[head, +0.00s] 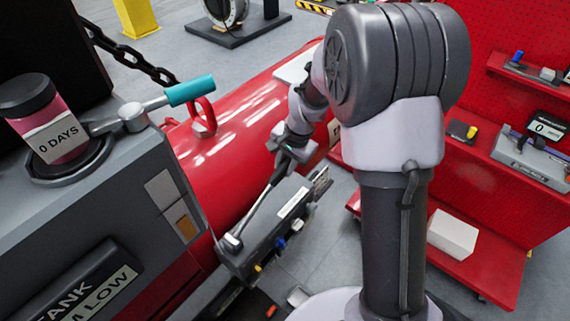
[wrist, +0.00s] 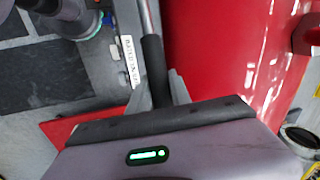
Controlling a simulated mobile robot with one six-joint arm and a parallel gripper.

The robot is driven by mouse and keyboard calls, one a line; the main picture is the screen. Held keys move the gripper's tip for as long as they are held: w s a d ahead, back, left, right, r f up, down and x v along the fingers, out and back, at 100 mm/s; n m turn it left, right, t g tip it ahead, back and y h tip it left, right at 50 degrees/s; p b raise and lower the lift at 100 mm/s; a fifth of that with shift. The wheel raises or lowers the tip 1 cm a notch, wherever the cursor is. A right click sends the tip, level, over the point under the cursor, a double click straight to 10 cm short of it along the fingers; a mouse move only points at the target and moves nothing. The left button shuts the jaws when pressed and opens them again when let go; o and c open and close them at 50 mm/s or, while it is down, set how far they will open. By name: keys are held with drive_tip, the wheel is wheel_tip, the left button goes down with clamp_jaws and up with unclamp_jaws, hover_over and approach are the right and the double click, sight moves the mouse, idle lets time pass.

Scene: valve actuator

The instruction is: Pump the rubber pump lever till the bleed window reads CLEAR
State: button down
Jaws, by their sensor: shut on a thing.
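The rubber pump lever (head: 258,205) rises at a slant from a grey pump block (head: 262,240), with a metal rod below and a black grip above. My gripper (head: 281,165) is shut on the black grip near its upper end. In the wrist view, the black grip (wrist: 153,58) runs between the two fingers of my gripper (wrist: 158,88). Part of the grip is hidden by the fingers and palm. I cannot make out a bleed window reading. A small amber panel (head: 182,220) is on the grey housing, with no readable text.
A teal-handled lever (head: 190,90) and a pink jar (head: 55,135) labelled "0 DAYS" stand on the grey housing at left. A red cylinder (head: 230,130) lies behind the pump block. Red shelves (head: 480,255) with tools stand at right. Grey floor shows between.

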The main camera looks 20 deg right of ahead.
idle(0.8)
drive_tip(key=f+y+b, duration=0.1)
drive_tip(key=f, duration=0.2)
drive_tip(key=w+d+f+g+y+b, duration=0.1)
drive_tip(key=f, duration=0.1)
drive_tip(key=d+f+g+y+b, duration=0.1)
drive_tip(key=f, duration=0.2)
drive_tip(key=shift+w+f+m, duration=0.25)
drive_tip(key=shift+f+m, duration=0.05)
drive_tip(key=shift+f, duration=0.05)
drive_tip(key=c, duration=1.2)
unclamp_jaws()
drive_tip(key=v, duration=0.5)
drive_tip(key=p+v, duration=0.1)
drive_tip(key=v, duration=0.5)
drive_tip(key=p+v, duration=0.1)
drive_tip(key=v, duration=0.5)
drive_tip(key=shift+w+d+r, duration=0.15)
drive_tip(key=shift+w+d, duration=0.1)
drive_tip(key=shift+d, duration=0.1)
